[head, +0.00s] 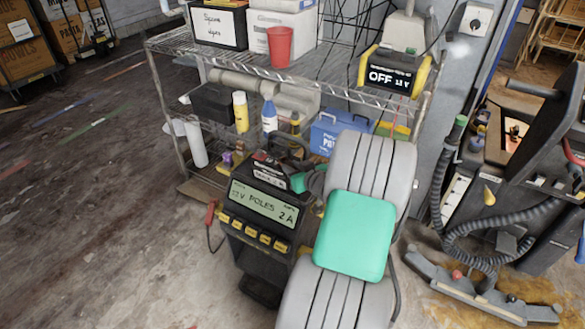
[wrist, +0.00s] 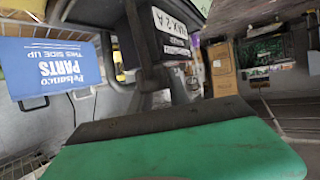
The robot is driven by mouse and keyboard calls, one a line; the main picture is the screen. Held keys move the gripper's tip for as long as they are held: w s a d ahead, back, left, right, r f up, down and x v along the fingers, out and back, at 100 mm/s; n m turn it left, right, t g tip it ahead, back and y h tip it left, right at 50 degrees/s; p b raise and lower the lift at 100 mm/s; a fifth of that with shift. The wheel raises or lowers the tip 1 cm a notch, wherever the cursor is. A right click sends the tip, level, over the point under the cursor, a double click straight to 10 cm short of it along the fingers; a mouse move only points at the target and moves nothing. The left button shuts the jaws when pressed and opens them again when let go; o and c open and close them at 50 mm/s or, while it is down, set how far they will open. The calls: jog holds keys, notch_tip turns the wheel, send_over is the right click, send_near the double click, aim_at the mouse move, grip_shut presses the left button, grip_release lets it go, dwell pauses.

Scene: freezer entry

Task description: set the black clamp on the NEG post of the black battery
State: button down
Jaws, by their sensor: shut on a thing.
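A dark box-like thing with pale labels and a red part, which looks like the black battery (head: 262,172), sits just behind the charger display in the head view. The NEG post cannot be made out. My gripper (head: 298,181) is at the right end of this box, largely hidden behind my grey and green arm. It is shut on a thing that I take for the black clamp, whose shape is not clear. A dark cable loops above it. In the wrist view, my green casing fills the bottom, and a dark upright part and labels reading MAX 2 A stand beyond.
The charger (head: 262,205) shows 2 A; a red clamp (head: 210,213) hangs at its left. Behind is a wire shelf (head: 180,42) with bottles, a red cup (head: 280,46) and a blue PARTS box (head: 326,132). A dark machine with hoses stands right.

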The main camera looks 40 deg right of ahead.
jog(key=shift+f+b, duration=0.45)
jog(key=c, duration=1.2)
grip_release()
jog(key=shift+o, duration=0.2)
jog(key=v, duration=0.8)
jog(key=shift+w, duration=0.1)
